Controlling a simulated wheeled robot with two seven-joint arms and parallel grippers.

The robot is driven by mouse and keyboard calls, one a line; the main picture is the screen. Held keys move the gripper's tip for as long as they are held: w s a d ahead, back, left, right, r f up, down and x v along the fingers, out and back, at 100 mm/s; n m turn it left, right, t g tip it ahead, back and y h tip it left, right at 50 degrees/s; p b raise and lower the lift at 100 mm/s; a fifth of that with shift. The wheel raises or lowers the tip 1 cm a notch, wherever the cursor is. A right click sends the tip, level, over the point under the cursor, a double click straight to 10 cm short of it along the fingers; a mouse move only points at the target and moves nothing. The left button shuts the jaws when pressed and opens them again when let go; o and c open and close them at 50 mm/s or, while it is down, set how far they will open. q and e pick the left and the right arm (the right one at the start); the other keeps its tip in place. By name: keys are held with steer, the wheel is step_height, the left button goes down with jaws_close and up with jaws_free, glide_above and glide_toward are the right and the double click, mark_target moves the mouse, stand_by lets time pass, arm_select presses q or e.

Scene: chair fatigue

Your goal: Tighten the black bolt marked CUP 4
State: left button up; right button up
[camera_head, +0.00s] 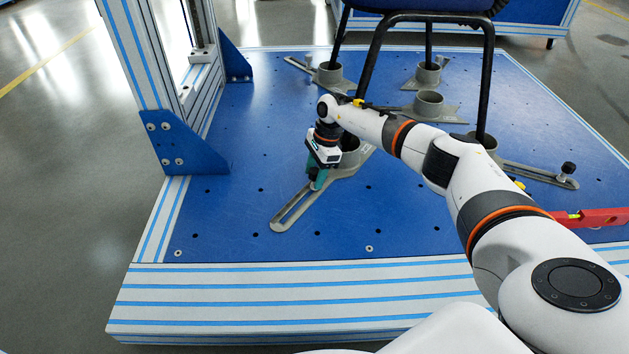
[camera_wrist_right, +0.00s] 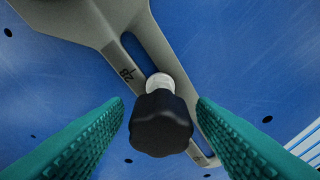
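A black knobbed bolt (camera_wrist_right: 160,123) stands in the slot of a grey cup bracket (camera_wrist_right: 85,18) in the right wrist view. My right gripper (camera_wrist_right: 160,138) is open, with one teal finger on each side of the bolt's head and visible gaps between. In the head view the right gripper (camera_head: 315,180) points down over the near-left bracket (camera_head: 292,210), hiding most of the bolt there. The left gripper is not in view.
Chair legs (camera_head: 371,55) stand among several grey cups, such as one at the back (camera_head: 428,72). Another black bolt (camera_head: 568,168) sits on the right bracket. A red level (camera_head: 595,217) lies at the right. A blue corner plate (camera_head: 182,145) rises at the left. The platform's front left is clear.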

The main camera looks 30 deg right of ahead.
jaws_close()
steer(key=shift+r+m+p, duration=0.15)
steer(key=shift+m+p, duration=0.35)
steer(key=shift+p, duration=0.3)
steer(key=m+p, duration=0.2)
steer(key=p, duration=0.1)
steer(key=shift+t, duration=0.4)
steer(key=shift+m, duration=0.6)
steer(key=shift+o, duration=0.5)
jaws_free()
